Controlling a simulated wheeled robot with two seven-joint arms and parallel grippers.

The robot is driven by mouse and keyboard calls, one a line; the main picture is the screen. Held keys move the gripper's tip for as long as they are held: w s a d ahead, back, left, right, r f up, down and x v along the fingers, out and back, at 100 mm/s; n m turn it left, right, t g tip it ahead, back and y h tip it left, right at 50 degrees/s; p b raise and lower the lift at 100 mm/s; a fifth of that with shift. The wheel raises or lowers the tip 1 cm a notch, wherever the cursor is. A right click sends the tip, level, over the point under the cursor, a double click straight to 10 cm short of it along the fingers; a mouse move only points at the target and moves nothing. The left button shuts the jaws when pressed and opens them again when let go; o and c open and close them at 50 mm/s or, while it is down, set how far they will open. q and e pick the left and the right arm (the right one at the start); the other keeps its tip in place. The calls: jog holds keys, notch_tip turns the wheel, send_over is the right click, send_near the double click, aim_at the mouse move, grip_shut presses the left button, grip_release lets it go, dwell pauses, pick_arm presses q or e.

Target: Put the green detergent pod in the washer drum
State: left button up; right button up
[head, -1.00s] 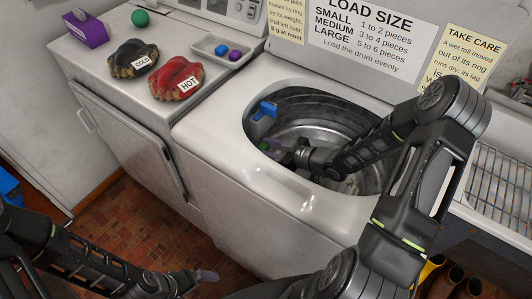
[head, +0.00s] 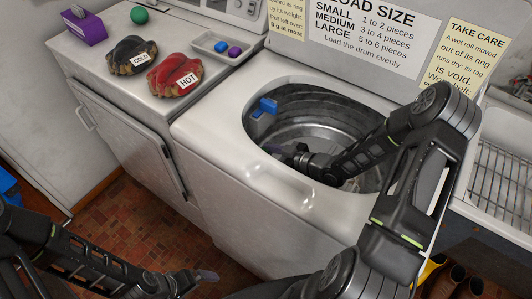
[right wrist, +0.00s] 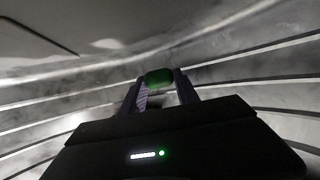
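The green detergent pod (right wrist: 158,77) shows in the right wrist view between the two fingertips of my right gripper (right wrist: 160,84), which is shut on it. The right arm reaches through the round opening of the washer drum (head: 320,108), and in the head view the right gripper (head: 286,151) is inside, near the drum's left front side. The opening's rim hides the pod in the head view. My left gripper (head: 206,277) is low in the head view, in front of the washer and away from it; whether it is open is unclear.
A blue clip-like part (head: 264,106) sits at the opening's left edge. On the left machine top are a tray (head: 207,47) with a blue and a purple pod, red (head: 175,75) and black (head: 131,55) mitts, a green ball (head: 139,16) and a purple box (head: 85,28).

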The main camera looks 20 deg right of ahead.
jog(key=o, duration=0.5)
jog(key=shift+c, duration=0.2)
jog(key=shift+r+p, duration=0.45)
jog(key=shift+s+r+p, duration=0.1)
jog(key=shift+r+p, duration=0.3)
jog(key=v, duration=0.7)
jog(key=shift+s+b, duration=0.2)
jog(key=shift+b, duration=0.25)
jog(key=shift+d+f, duration=0.15)
jog(key=shift+f, duration=0.05)
